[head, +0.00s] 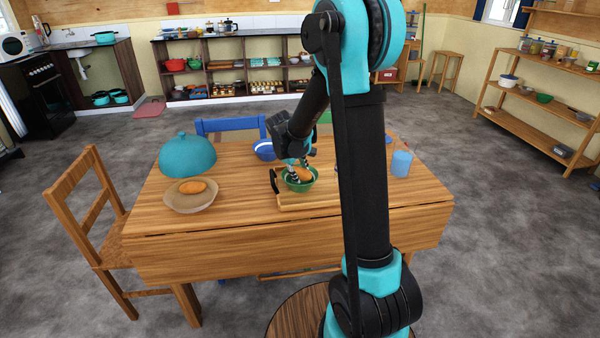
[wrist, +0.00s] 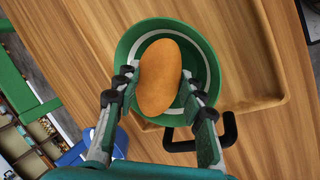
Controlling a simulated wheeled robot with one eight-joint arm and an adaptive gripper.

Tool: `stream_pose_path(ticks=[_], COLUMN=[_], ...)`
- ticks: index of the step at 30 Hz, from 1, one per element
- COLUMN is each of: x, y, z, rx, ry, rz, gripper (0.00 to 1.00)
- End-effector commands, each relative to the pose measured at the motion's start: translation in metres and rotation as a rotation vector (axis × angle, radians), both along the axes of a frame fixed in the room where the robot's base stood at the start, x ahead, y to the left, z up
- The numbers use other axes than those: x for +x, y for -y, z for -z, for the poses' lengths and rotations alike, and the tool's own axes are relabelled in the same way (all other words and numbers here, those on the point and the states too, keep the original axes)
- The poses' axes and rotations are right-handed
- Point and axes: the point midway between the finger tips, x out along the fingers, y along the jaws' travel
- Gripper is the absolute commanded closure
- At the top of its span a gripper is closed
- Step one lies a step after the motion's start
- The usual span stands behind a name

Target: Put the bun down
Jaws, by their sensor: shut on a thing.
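The bun (wrist: 160,76) is an oval, golden-brown roll. In the wrist view it lies between the fingers of my gripper (wrist: 165,85), which is shut on it. A green bowl (wrist: 198,53) with a pale ring inside is directly below the bun; whether the bun touches it I cannot tell. In the head view my gripper (head: 296,166) is at the bowl (head: 300,186), with the bun (head: 304,174) at its rim. The bowl stands on a wooden tray (head: 318,201) with a black handle.
A tan plate (head: 178,206) holding another bun (head: 191,187) is on the table's left, near a teal dome (head: 188,156). A blue cup (head: 401,163) is at the right.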

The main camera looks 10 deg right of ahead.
Motion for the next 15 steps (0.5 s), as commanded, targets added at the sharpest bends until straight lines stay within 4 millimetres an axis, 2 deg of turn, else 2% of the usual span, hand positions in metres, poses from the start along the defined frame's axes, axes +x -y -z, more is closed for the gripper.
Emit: stream_pose_path(ticks=[15], x=[0.0003], y=[-0.0001], z=[0.0096], rx=[0.000], ry=[0.000], rz=[0.000], gripper=[0.89])
